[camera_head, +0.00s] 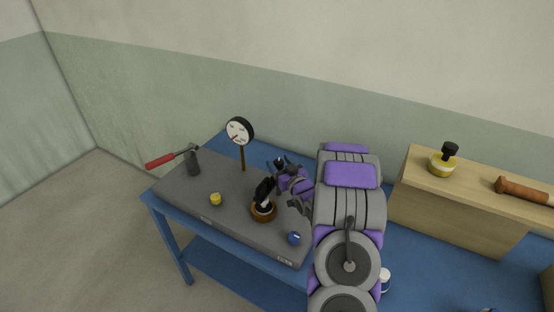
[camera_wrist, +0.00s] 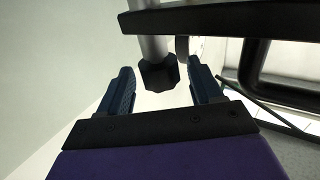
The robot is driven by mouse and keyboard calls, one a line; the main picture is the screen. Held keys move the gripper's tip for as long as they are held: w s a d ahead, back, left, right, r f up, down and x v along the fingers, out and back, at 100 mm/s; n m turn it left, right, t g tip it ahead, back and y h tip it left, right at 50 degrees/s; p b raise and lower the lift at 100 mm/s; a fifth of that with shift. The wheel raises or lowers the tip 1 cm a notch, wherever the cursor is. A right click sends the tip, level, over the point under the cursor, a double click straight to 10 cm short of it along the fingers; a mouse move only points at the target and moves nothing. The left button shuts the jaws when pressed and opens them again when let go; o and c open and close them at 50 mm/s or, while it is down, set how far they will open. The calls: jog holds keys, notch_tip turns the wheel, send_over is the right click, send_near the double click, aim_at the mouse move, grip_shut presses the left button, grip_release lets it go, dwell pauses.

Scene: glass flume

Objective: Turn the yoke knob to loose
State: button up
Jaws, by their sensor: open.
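In the wrist view a dark faceted knob (camera_wrist: 160,76) sits at the end of a grey rod (camera_wrist: 153,47). My gripper (camera_wrist: 161,85) is open, with one blue finger on each side of the knob and a visible gap on both sides. No marking for loose or tight shows on the knob. In the head view my gripper (camera_head: 281,170) is over the grey bench plate, just right of a black upright fitting on a brass base (camera_head: 264,212). I cannot tell in the head view which part is the knob; my arm hides some of this area.
The grey plate (camera_head: 180,207) on the blue table also carries a dial gauge (camera_head: 239,131), a red-handled lever (camera_head: 160,161), a yellow knob (camera_head: 215,199) and a blue knob (camera_head: 294,239). A wooden box (camera_head: 440,219) stands at right. A black bar (camera_wrist: 215,18) crosses above my fingers.

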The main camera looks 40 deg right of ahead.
jog(key=s+a+p, duration=0.2)
jog(key=s+p, duration=0.1)
jog(key=s, duration=1.1)
jog(key=shift+a, duration=0.25)
jog(key=shift+a, duration=0.1)
jog(key=shift+c, duration=0.2)
